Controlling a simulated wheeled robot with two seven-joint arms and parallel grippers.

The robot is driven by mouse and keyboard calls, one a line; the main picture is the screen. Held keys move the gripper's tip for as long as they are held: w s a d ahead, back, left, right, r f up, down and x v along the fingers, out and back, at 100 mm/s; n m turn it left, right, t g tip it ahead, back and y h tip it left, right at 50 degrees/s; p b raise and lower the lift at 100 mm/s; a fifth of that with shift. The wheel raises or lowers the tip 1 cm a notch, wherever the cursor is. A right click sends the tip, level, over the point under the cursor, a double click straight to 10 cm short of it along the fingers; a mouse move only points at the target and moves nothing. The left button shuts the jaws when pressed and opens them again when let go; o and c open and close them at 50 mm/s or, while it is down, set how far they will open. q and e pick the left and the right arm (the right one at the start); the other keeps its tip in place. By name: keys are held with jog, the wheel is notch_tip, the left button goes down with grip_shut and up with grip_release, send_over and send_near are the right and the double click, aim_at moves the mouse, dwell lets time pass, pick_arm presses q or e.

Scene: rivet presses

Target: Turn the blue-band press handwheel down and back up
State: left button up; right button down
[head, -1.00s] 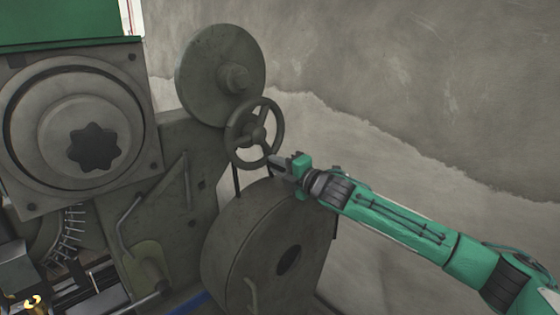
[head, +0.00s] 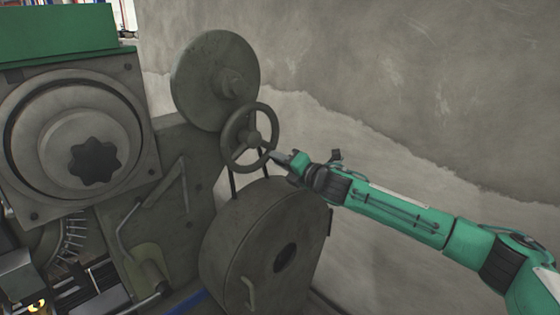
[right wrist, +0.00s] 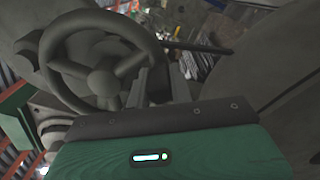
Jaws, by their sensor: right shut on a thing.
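The grey three-spoked handwheel (head: 229,146) is on the press near the middle of the head view, above a large round grey housing. A strip of blue (head: 187,303) shows low on the press. My right gripper (head: 273,155) reaches in from the right and is shut on the handwheel's rim at its lower right. In the right wrist view the handwheel (right wrist: 64,82) fills the upper left, and the fingers of my right gripper (right wrist: 151,88) are at its rim on the right; the exact contact is partly hidden. My left gripper is not in view.
A large grey disc (head: 205,85) stands just above the handwheel. The round housing (head: 240,240) is close below my right gripper. A machine face with a star-shaped hub (head: 95,162) is at the left. Open space lies before the wall (head: 420,90) at the right.

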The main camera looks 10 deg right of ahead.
jog(key=shift+d+r, duration=0.1)
jog(key=c, duration=1.3)
grip_release()
jog(key=shift+o, duration=0.2)
jog(key=b+v, duration=0.3)
jog(key=v, duration=1)
jog(key=shift+s+d, duration=0.25)
